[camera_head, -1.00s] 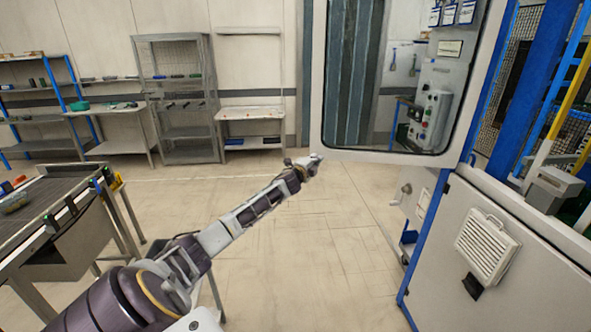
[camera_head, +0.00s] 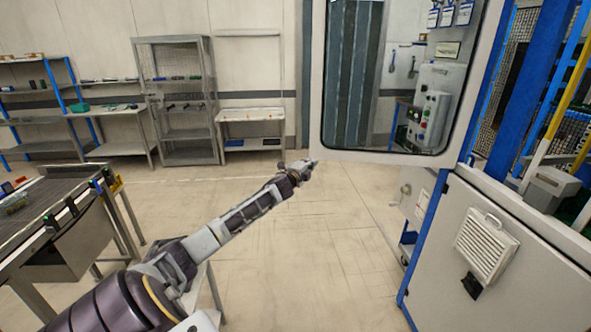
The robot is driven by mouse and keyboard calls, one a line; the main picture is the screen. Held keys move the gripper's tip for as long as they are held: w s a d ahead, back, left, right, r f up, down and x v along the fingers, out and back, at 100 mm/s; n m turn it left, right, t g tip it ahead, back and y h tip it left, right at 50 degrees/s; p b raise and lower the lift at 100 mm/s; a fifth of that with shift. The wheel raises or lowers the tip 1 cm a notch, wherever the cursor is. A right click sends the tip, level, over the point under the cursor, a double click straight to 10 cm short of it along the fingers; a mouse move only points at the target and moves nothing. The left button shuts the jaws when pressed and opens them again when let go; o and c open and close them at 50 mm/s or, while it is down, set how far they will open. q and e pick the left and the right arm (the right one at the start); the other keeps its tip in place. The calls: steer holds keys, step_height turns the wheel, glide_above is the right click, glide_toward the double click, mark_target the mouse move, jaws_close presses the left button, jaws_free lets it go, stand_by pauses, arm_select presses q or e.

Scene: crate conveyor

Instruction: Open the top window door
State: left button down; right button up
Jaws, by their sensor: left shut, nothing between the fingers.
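The top window door (camera_head: 480,85) has a white frame around a large glass pane. It stands swung out from the machine cabinet, its free edge to the left. My left gripper (camera_head: 311,163) is at the door's lower left corner. It looks shut and empty; I cannot tell whether it touches the door frame. My right gripper is not in view.
The white lower cabinet (camera_head: 440,260) with a vent stands at the right, below blue machine posts. A conveyor table (camera_head: 60,200) is at the left. Shelves (camera_head: 180,100) line the back wall. The floor between is clear.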

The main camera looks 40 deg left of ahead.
arm_select(q)
steer(key=s+a+b, duration=0.1)
steer(key=s, duration=0.6)
steer(key=shift+a, duration=0.2)
stand_by(0.5)
stand_by(0.6)
steer(key=shift+n, duration=0.5)
